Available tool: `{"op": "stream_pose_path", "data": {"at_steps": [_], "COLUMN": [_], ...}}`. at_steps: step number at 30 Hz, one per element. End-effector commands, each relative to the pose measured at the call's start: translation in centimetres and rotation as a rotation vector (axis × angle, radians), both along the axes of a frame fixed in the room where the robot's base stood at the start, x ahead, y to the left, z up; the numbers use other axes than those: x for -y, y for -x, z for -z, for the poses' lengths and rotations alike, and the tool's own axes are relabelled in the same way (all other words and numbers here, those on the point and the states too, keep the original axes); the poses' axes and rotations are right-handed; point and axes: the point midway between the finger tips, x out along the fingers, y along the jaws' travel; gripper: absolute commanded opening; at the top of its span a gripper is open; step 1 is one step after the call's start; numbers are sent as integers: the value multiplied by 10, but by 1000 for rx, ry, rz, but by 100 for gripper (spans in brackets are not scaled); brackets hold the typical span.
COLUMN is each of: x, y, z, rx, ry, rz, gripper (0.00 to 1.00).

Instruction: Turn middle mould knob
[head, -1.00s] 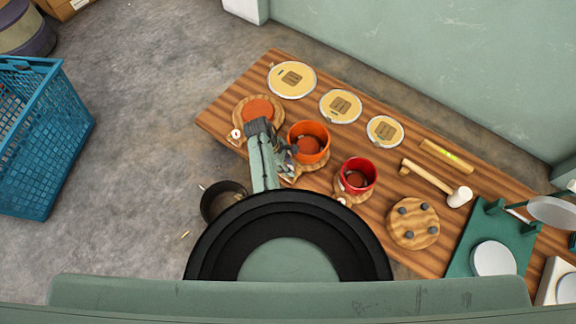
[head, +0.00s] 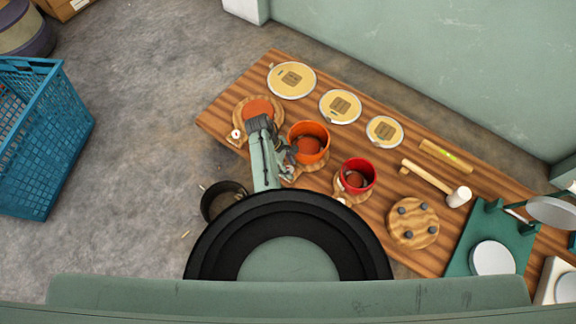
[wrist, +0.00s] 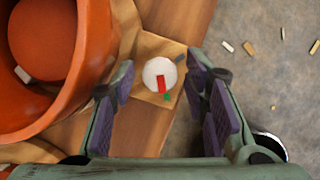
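The middle mould is an orange pot (head: 309,141) on a wooden base on the bench; it also fills the upper left of the wrist view (wrist: 40,95). Its knob (wrist: 160,75) is a round white dial with a red bar, on a wooden tab of the base, with a small green mark beside it. My gripper (head: 287,168) is at the near side of this mould. In the wrist view my gripper (wrist: 162,88) is open, with one purple-padded finger on each side of the knob and gaps between. In the head view my gripper largely hides the knob.
A mould base with an orange disc (head: 257,109) stands left and a red pot (head: 357,174) right. Several round yellow-topped lids (head: 340,106), a mallet (head: 437,184) and a green stand (head: 468,258) share the bench. A dark bucket (head: 222,202) stands on the floor in front.

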Motion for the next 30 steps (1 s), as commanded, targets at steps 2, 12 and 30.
{"op": "stream_pose_path", "data": {"at_steps": [2,12,30], "x": [0,-2,-41], "y": [0,-1,-13], "z": [0,-5,-102], "rx": [0,1,2], "ry": [0,0,-1], "rz": [0,-1,-2], "gripper": [47,47,47]}}
